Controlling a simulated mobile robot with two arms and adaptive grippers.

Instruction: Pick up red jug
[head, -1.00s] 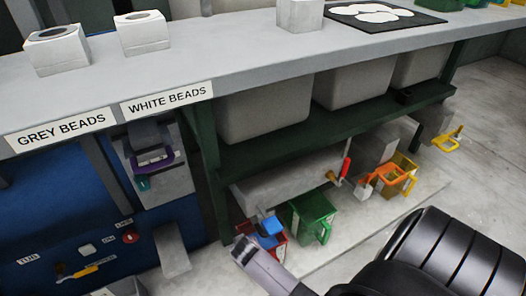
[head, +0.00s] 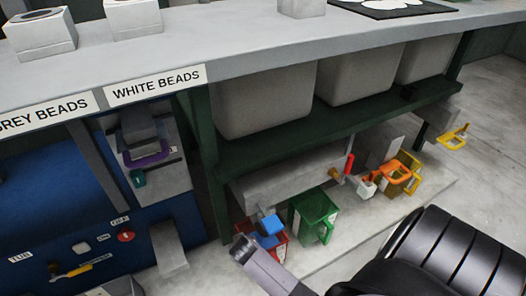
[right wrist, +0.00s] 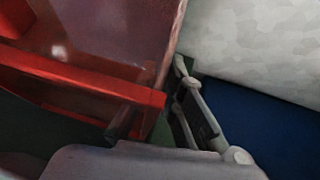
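The red jug (head: 279,240) stands low on the pale slab under the bench in the head view, left of a green jug (head: 315,216). A blue piece (head: 268,226) and my right arm cover part of it. My right gripper (head: 243,248) is at the jug's near left side. In the right wrist view the red jug (right wrist: 70,75) fills the left side, close up. The fingers of my right gripper (right wrist: 158,118) are apart, with a red edge of the jug between them. I cannot tell whether they touch it. My left gripper is not in view.
The green shelf (head: 340,125) with grey bins (head: 262,98) hangs above the jugs. A green bench leg (head: 206,165) stands to the left. Orange (head: 398,172) and yellow (head: 452,137) handled jugs are further right.

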